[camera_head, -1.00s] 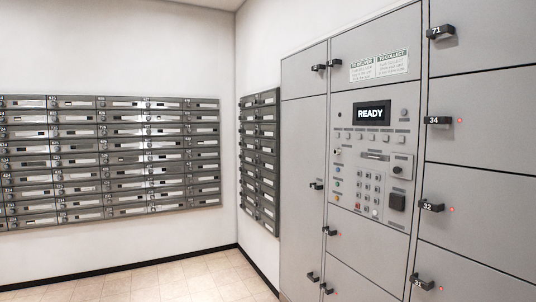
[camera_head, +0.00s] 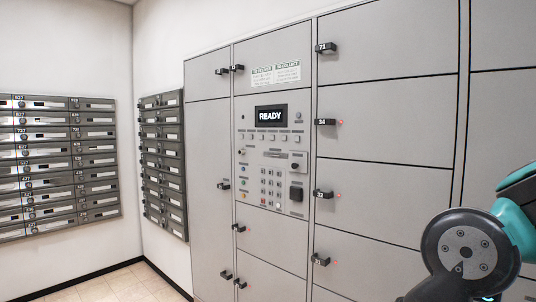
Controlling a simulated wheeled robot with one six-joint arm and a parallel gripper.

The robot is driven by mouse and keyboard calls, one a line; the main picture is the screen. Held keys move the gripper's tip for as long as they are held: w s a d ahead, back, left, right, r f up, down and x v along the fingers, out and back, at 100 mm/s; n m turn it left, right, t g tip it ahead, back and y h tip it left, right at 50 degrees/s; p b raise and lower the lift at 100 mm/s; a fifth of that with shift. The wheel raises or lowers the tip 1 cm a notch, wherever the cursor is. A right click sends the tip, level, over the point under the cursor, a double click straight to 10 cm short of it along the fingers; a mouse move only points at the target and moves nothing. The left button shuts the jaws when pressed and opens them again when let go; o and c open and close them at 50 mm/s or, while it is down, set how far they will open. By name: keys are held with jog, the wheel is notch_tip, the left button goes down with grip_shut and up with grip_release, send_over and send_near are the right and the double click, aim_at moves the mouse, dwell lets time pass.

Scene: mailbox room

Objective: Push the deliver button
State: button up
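The grey control panel (camera_head: 246,170) is set in the locker wall, left of the middle. A row of small buttons (camera_head: 270,137) lies under the screen, with labels too small to read. Below are a keypad (camera_head: 271,187) and some small coloured buttons at its left. I cannot tell which button is the deliver button. A sign (camera_head: 276,75) above the screen appears headed TO DELIVER and TO COLLECT. Part of my arm shows at the lower right, apart from the panel; my gripper is not in view.
Large locker doors (camera_head: 390,85) with black numbered handles, such as 34 (camera_head: 325,122), stand right of the panel. Some have red lights. Grey mailboxes cover the left wall (camera_head: 60,165) and a narrow bank (camera_head: 162,160) beside the lockers. Tiled floor (camera_head: 125,285) is clear at the lower left.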

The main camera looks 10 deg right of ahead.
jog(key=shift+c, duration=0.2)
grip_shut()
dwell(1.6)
